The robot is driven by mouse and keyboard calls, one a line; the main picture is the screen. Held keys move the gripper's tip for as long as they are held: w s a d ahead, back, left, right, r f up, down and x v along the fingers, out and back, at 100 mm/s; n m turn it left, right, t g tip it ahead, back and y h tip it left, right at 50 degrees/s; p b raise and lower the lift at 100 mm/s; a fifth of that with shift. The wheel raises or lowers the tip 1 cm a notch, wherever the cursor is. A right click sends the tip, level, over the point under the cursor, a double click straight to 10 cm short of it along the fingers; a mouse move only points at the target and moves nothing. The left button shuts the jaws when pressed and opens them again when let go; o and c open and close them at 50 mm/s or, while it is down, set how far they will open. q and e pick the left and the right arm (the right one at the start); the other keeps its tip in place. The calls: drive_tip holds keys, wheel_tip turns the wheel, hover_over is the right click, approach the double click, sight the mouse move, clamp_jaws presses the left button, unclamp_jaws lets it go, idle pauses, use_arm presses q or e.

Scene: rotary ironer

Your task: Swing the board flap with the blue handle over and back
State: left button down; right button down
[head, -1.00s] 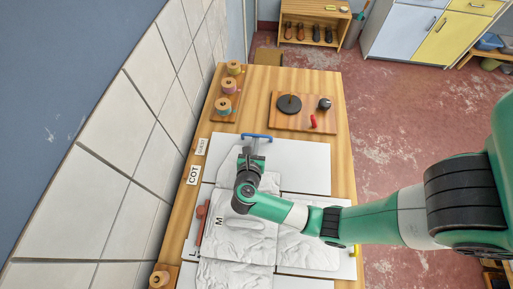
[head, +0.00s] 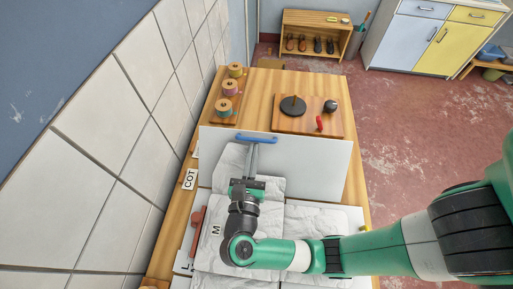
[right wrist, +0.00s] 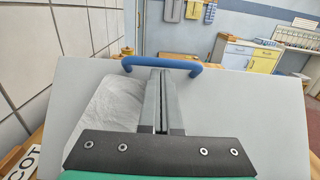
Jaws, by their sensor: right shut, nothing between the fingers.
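The white board flap (head: 318,165) with the blue handle (head: 257,138) is tilted up, its handle edge raised off the table. The blue handle (right wrist: 160,65) spans the top edge of the flap in the right wrist view. Wrinkled pale cloth (head: 232,160) lies against the left part of the flap. My right gripper (head: 254,152) is shut and empty, its fingertips at the handle's near side, just under the bar; whether they touch is unclear. The fingers (right wrist: 157,78) hide part of the flap. My left gripper is not in view.
White panels with cloth marked M (head: 216,231) lie nearer. A red-brown handle (head: 197,222) is on their left. Spools (head: 229,88) and a wooden board (head: 290,122) with a dark disc (head: 292,105) stand beyond the flap. A tiled wall (head: 120,130) borders the left.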

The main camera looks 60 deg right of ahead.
drive_tip(key=shift+s+a+r, duration=0.15)
drive_tip(key=shift+a, duration=0.3)
idle(1.1)
